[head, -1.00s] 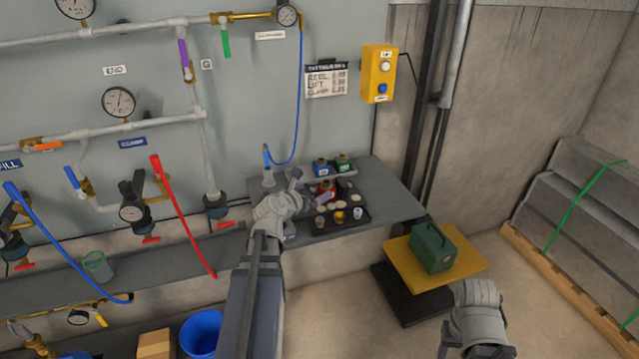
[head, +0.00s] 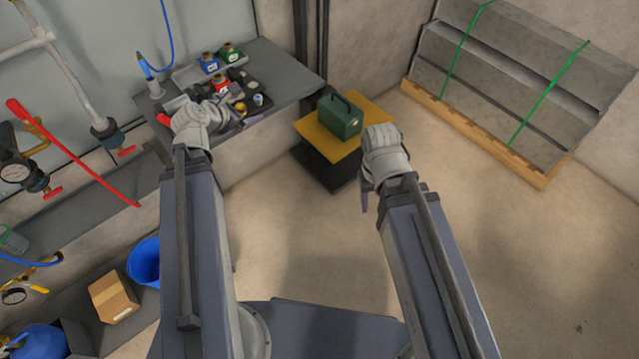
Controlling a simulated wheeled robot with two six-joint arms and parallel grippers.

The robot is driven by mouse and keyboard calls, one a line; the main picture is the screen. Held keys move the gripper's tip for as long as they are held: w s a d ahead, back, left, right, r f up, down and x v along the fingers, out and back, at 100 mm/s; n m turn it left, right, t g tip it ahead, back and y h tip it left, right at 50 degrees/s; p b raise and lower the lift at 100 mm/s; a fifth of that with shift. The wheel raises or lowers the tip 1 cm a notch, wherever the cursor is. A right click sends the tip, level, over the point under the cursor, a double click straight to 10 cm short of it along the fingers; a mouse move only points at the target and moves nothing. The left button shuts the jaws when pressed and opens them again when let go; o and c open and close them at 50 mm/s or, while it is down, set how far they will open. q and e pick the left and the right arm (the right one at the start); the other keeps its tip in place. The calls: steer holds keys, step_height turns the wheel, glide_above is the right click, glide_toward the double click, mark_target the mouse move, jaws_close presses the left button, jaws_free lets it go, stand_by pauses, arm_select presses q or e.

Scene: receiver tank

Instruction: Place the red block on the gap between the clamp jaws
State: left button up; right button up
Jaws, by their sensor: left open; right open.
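A small red piece (head: 164,119) shows at the left edge of the grey bench, beside my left gripper. A red item with a brass-coloured top (head: 221,84) stands in the black tray behind the gripper. I cannot tell which of these is the red block. My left gripper (head: 230,113) is open over the front of the bench, with nothing seen in it. It hides part of the bench top. I cannot make out the clamp jaws or their gap. My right gripper (head: 366,197) is open and points down in front of the yellow stand, apart from the bench.
Blue (head: 210,63) and green (head: 229,53) capped items stand at the back of the bench (head: 290,75). A green box (head: 340,118) sits on the yellow stand (head: 312,130). Open floor lies at right.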

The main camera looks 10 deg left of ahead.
arm_select(q)
steer(key=s+d+f+m+g+h, duration=0.1)
steer(key=s+d+f+m+g, duration=0.2)
steer(key=d+m, duration=0.45)
steer(key=s+d+f+m+g, duration=0.2)
steer(key=d+f+m+g, duration=0.15)
steer(key=d+m, duration=0.45)
steer(key=s+d+f+m+g+y, duration=0.1)
steer(key=s+d+m+g+y, duration=0.1)
steer(key=s+d+m, duration=0.2)
steer(key=s+d+f+m+g+y, duration=0.2)
steer(key=s+d+m, duration=0.3)
steer(key=s+m, duration=0.3)
steer(key=m+g, duration=0.1)
steer(key=m, duration=0.3)
steer(key=shift+s+d+y, duration=0.2)
steer(key=shift+s+y, duration=0.05)
steer(key=shift+y, duration=0.05)
steer(key=shift+m, duration=0.25)
